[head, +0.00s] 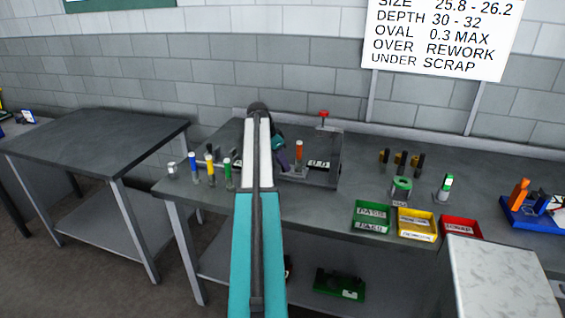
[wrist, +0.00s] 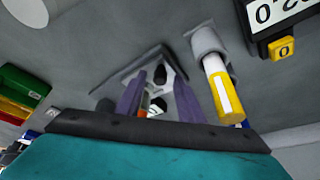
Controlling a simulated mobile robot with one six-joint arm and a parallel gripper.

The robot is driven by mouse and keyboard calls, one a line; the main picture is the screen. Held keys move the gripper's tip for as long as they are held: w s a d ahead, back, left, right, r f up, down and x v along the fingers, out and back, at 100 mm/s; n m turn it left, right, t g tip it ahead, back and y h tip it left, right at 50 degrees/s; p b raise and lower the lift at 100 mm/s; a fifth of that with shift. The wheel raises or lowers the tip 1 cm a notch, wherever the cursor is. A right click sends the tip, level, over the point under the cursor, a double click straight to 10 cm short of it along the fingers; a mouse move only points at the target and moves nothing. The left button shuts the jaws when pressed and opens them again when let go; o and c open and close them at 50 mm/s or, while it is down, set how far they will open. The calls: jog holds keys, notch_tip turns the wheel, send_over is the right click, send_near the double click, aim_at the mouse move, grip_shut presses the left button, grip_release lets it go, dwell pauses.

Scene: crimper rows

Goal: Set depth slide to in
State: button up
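My gripper (head: 284,161) reaches over the bench to the grey fixture (head: 322,178). In the wrist view its two purple fingers (wrist: 160,84) stand apart, with a gap between them. Small dark knobs on a pale grey plate (wrist: 152,66) show between and beyond the fingertips; I cannot tell whether the fingers touch them. I cannot tell for sure which part is the depth slide, or its setting. A yellow handle with a white stripe (wrist: 222,92) sits in a grey holder right of the fingers. My arm hides part of the fixture in the head view.
A display (wrist: 285,12) with a yellow button (wrist: 283,48) is at upper right in the wrist view. A red knob (head: 323,114) tops the fixture. Coloured gauges (head: 210,166) stand left; green (head: 371,228), yellow (head: 417,236) and red (head: 461,222) bins lie right.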

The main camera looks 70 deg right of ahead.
grip_shut()
jog(key=shift+a, duration=0.1)
dwell(0.4)
